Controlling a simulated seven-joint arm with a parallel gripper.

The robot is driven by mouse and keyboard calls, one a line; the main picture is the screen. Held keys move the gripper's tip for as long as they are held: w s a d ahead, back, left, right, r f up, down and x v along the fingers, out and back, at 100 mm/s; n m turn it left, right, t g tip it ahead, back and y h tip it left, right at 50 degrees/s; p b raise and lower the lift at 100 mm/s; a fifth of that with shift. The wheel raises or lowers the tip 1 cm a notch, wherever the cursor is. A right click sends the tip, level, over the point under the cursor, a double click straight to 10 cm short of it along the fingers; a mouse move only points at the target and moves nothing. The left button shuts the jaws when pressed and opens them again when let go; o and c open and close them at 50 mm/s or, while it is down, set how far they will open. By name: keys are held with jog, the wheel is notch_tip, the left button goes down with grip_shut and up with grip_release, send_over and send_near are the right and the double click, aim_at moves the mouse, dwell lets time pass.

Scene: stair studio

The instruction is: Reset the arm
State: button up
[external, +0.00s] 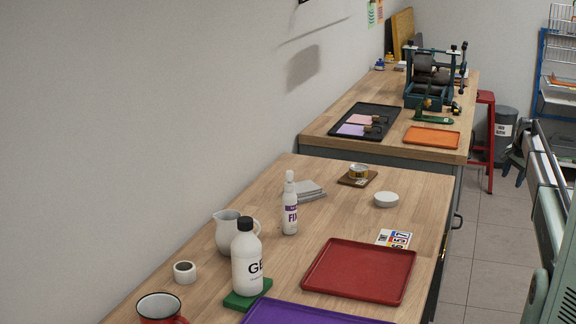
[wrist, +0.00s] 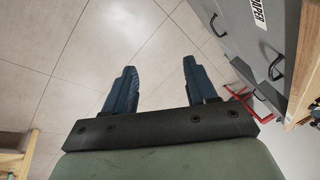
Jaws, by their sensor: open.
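My gripper (wrist: 158,68) shows in the wrist view with its two dark blue fingers spread wide apart and nothing between them. Beyond the fingers is bare tiled floor. In the external view my gripper (external: 514,169) hangs over the floor at the right, apart from the worktops and pointing downward. My grey-green arm fills the right edge there.
The near worktop (external: 330,215) holds a red tray (external: 360,270), a purple tray (external: 300,315), a white bottle (external: 246,262), a spray bottle (external: 290,210) and a jug (external: 228,235). A red stool (external: 486,130) and bin (external: 504,128) stand behind. A grey cabinet (wrist: 235,40) is at right.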

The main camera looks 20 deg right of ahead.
jog(key=s+d+f+n+g, duration=0.15)
jog(key=s+d+f, duration=0.25)
jog(key=s+f, duration=0.5)
jog(key=s+a+f+n+g+y, duration=0.1)
jog(key=s+a+f+n, duration=0.15)
jog(key=a+f, duration=0.85)
jog(key=s+a+f+n+g+y, duration=0.15)
jog(key=s+a+f, duration=0.4)
jog(key=a, duration=0.95)
jog(key=s+a+f+n+g, duration=0.1)
jog(key=s+a+f+n, duration=0.15)
jog(key=a+f, duration=0.9)
jog(key=s+a+f+n+g, duration=0.1)
jog(key=s+a+f+n, duration=0.1)
jog(key=s+a, duration=0.55)
jog(key=s+a+f+n+g, duration=0.1)
jog(key=s+a+f+n, duration=0.1)
jog(key=s+a, duration=0.55)
jog(key=s+a+n+g, duration=0.1)
jog(key=s+a+n, duration=0.1)
jog(key=s+a, duration=0.3)
jog(key=s+a+n+g, duration=0.2)
jog(key=s+a, duration=0.3)
jog(key=s, duration=0.7)
jog(key=shift+a+f, duration=0.15)
jog(key=shift+a, duration=0.15)
jog(key=shift+s+h, duration=0.1)
jog(key=shift+h, duration=0.15)
